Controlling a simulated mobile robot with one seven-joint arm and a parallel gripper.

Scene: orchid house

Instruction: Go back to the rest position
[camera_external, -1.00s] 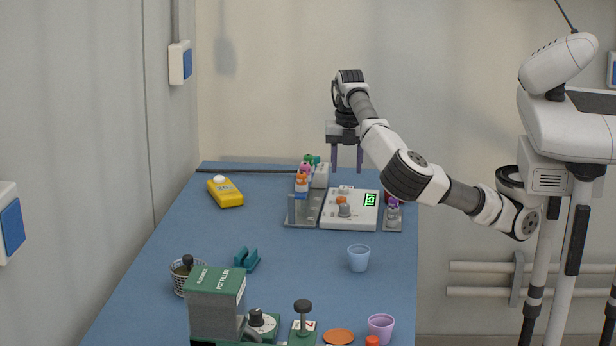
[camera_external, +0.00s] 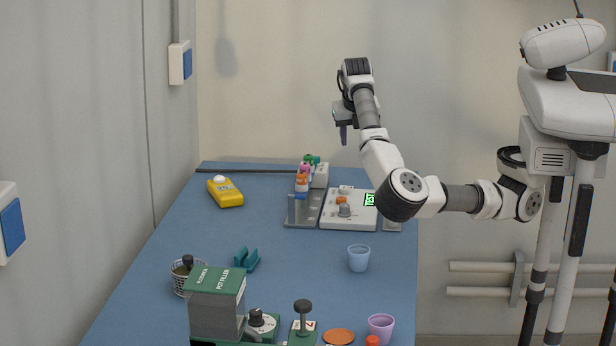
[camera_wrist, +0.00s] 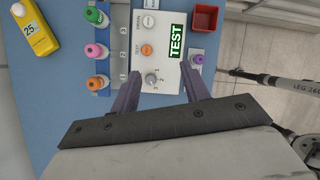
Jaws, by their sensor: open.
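My gripper (camera_external: 342,134) is raised in the air above the back of the blue table (camera_external: 290,270). In the wrist view my gripper (camera_wrist: 160,85) shows two spread purple fingers with nothing between them. Below it is a white panel box (camera_wrist: 140,75) with a green TEST display (camera_wrist: 176,42), buttons and a knob; in the external view the panel box (camera_external: 355,218) sits at the table's back right. No object is held.
A blue cup (camera_external: 359,258), teal holder (camera_external: 247,259), wire basket (camera_external: 183,275) and pot filler (camera_external: 216,300) are nearer.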

